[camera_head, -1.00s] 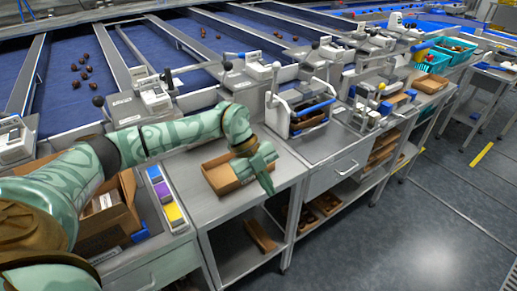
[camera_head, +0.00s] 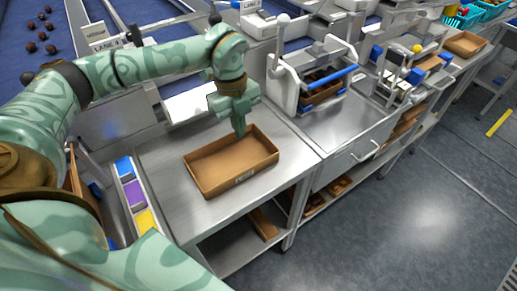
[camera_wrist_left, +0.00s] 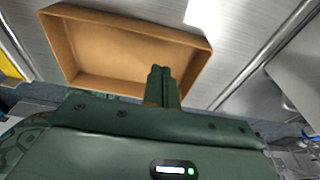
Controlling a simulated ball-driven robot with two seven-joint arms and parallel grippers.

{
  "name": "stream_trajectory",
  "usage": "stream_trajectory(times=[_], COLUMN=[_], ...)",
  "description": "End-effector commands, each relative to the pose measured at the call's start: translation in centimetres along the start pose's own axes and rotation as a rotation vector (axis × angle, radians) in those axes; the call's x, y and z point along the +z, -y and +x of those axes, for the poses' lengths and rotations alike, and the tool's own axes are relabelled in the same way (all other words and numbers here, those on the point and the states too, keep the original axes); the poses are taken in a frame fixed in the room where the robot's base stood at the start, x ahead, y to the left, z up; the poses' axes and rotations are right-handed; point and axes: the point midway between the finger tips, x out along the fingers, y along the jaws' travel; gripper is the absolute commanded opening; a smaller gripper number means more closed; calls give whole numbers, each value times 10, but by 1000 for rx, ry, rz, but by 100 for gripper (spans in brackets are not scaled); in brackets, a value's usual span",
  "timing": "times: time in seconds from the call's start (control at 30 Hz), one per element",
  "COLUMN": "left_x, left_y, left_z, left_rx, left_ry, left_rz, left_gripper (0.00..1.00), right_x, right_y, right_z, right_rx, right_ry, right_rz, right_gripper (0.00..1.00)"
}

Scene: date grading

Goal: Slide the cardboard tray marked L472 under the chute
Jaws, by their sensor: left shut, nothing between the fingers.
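An empty, open cardboard tray (camera_head: 215,158) lies on the metal bench top, with a small mark on its front wall that is too small to read. It also fills the upper part of the left wrist view (camera_wrist_left: 100,55). My left gripper (camera_head: 240,133) points down at the tray's far wall, fingers together and empty. The fingers (camera_wrist_left: 161,72) overlap the tray's rim in the left wrist view; I cannot tell whether they touch it. A bright sloped metal plate (camera_head: 188,104) stands behind the tray; I cannot tell whether it is the chute. My right gripper is not in view.
A white-framed stand (camera_head: 283,72) holding a tray of dates is right of the tray. Blue, purple and yellow blocks (camera_head: 133,193) line the bench's left side. Bare bench top (camera_head: 170,160) lies left of the tray. Blue lanes with dates run behind.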

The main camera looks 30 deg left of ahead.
Motion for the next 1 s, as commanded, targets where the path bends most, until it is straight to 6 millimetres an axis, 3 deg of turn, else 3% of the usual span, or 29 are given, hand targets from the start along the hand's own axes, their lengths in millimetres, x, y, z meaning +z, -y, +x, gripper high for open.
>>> stream_trajectory(times=[0.2, 0.4, 0.5, 1.0], left_x=[-47, -80, -78, -74], left_y=[0, 0, 0, -1], left_z=[9, 14, 26, 32], left_rx=[0, 0, 2, 5], left_ry=[-2, -2, -2, -1], left_rz=[6, 3, -2, -2], left_gripper=[0, 0, 0, 0], right_x=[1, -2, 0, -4], right_y=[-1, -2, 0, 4], right_z=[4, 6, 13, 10], right_rx=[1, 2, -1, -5], right_ry=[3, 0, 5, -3], right_rz=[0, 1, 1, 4], right_gripper=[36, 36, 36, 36])
